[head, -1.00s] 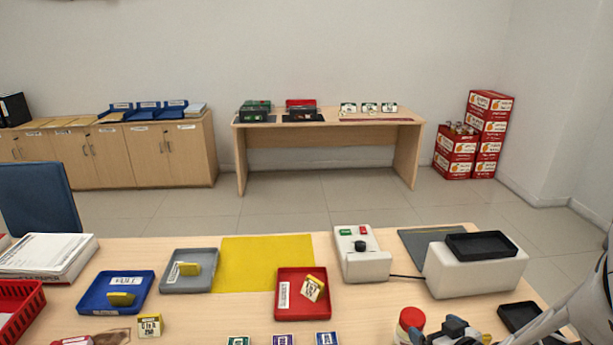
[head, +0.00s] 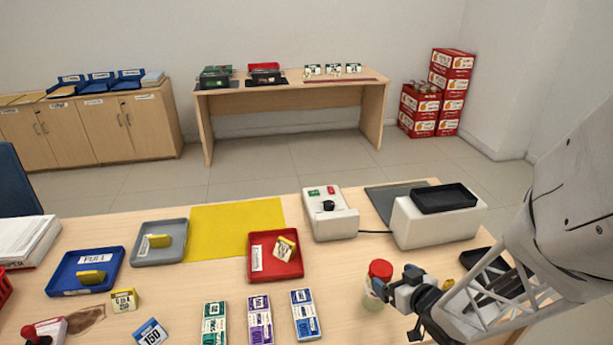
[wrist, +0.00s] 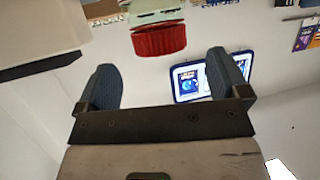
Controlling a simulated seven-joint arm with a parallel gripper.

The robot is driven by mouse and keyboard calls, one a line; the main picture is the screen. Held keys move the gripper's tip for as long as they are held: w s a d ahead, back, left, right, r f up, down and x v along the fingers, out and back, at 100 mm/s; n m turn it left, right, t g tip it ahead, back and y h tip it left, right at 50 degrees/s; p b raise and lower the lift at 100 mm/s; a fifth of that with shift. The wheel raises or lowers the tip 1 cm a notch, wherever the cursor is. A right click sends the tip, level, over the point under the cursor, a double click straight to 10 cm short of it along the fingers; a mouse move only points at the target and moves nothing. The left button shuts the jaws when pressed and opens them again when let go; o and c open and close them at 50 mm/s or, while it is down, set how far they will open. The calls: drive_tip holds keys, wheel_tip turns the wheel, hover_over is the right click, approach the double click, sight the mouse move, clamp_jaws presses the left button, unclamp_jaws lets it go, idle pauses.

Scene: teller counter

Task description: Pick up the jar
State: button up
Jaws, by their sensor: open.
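The jar (head: 373,301) has a pale, clear-looking body and a red lid. It stands upright on the counter, right of the blue-and-white packet. My gripper (head: 388,289) is just right of the jar, low over the counter, and its fingers partly cover the jar's side. In the wrist view, the jar's red lid (wrist: 159,40) shows beyond the fingertips, roughly centred in the gap. The gripper (wrist: 164,70) is open with nothing between its fingers. The head view does not clearly show whether a finger touches the jar.
A white box (head: 435,228) with a black tray (head: 444,198) stands behind the jar. A white button device (head: 330,222) is behind left. A red tray (head: 262,272), several coloured packets and blue and grey trays lie left. A black tray (head: 487,262) is partly behind my arm.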

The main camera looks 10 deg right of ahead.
sight(385, 271)
drive_tip(key=shift+w+f, duration=0.1)
drive_tip(key=shift+w, duration=0.2)
drive_tip(key=shift+a, duration=0.1)
drive_tip(key=shift+x, duration=2.6)
drive_tip(key=c, duration=1.5)
